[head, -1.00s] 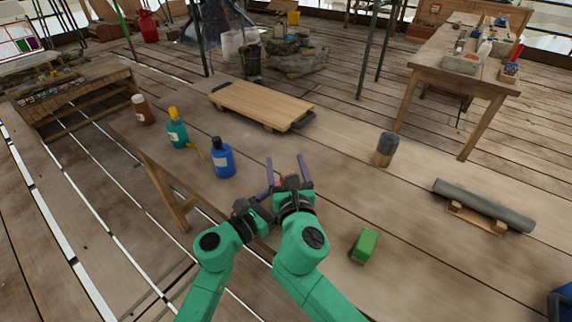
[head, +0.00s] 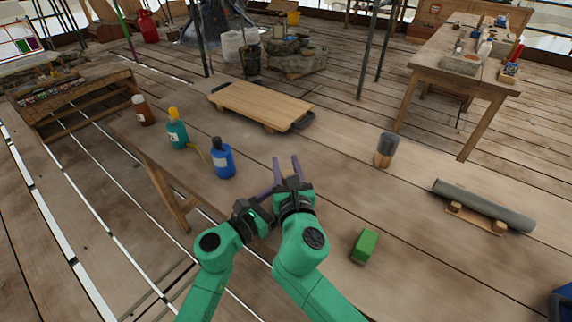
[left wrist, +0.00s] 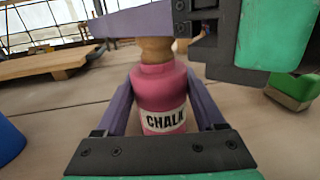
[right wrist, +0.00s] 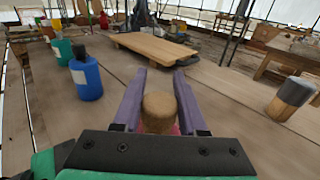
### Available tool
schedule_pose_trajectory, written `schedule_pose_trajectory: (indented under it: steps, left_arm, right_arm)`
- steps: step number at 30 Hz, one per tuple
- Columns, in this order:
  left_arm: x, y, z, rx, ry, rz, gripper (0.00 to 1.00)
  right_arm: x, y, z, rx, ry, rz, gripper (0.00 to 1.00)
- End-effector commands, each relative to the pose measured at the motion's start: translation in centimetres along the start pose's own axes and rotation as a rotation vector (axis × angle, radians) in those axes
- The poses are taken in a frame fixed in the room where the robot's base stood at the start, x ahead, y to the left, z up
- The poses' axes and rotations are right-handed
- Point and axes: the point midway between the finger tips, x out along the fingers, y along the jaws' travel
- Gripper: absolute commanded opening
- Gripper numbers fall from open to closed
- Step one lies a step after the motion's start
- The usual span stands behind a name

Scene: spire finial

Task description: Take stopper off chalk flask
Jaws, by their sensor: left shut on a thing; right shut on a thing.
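The pink chalk flask (left wrist: 160,92) stands upright, with a white label reading CHALK, between the fingers of my left gripper (left wrist: 160,105), which is shut on its body. Its brown stopper (left wrist: 155,50) sits in the flask's mouth. In the right wrist view the stopper (right wrist: 158,108) is between the purple fingers of my right gripper (right wrist: 158,100), which is shut on it from above. In the head view the right gripper (head: 287,168) hides the flask and stopper almost entirely; the left gripper's fingers are close beside it.
A blue bottle (head: 222,160), a teal bottle (head: 177,133) and a brown bottle (head: 142,110) stand to the left. A wooden board (head: 262,103) lies behind. A green block (head: 365,246), a dark-topped jar (head: 385,150) and a grey cylinder on a cradle (head: 483,205) are to the right.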

Motion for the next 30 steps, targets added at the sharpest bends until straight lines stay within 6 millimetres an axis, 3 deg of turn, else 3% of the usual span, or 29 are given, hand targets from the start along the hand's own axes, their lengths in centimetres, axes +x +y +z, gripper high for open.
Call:
schedule_pose_trajectory:
  steps: [30]
  left_arm:
    - [0.0, 0.0, 0.0, 0.000, 0.000, 0.000, 0.00]
  right_arm:
    - [-0.1, 0.0, 2.3, 0.000, -0.001, 0.000, 0.00]
